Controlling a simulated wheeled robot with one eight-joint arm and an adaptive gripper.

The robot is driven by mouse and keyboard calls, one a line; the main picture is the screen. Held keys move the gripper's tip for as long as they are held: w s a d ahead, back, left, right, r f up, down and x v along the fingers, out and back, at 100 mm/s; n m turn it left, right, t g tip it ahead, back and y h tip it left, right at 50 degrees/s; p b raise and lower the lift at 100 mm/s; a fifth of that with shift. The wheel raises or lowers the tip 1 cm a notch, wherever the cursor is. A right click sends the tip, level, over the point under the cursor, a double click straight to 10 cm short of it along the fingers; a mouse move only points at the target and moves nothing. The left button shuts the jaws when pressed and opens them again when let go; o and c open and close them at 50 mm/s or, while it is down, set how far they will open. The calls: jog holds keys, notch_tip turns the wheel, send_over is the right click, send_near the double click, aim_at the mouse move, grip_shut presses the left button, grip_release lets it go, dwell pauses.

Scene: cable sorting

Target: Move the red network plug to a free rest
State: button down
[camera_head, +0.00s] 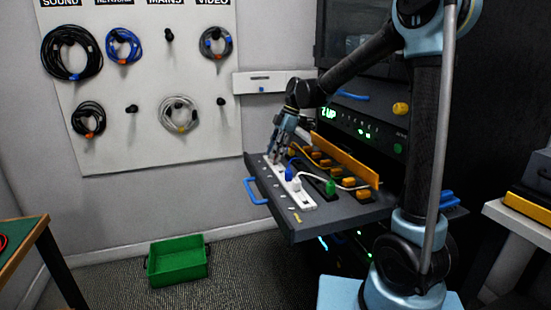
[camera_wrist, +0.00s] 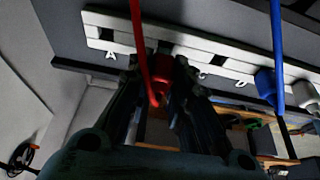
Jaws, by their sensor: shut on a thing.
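The red network plug (camera_wrist: 162,78) is between the two fingers of my gripper (camera_wrist: 160,64) in the wrist view, with its red cable running up out of the picture. My gripper (camera_head: 277,153) is shut on it, above the far left end of the white strip (camera_head: 301,198) on the pulled-out shelf. The wrist view also shows the white strip (camera_wrist: 103,34), with letters beside it. I cannot tell whether the plug touches the strip. A blue plug (camera_head: 289,174) stands along the strip, also in the wrist view (camera_wrist: 265,83). A green plug (camera_head: 331,187) stands further right.
Several orange blocks (camera_head: 348,182) line the shelf's back below an orange bar (camera_head: 345,157). A white cable crosses the shelf. A blue handle (camera_head: 254,191) is at the shelf's front. Coiled cables (camera_head: 72,53) hang on the wall board. A green bin (camera_head: 178,263) sits on the floor.

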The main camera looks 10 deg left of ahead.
notch_tip(320, 180, up, 12)
jog(key=shift+f, duration=0.15)
dwell(0.9)
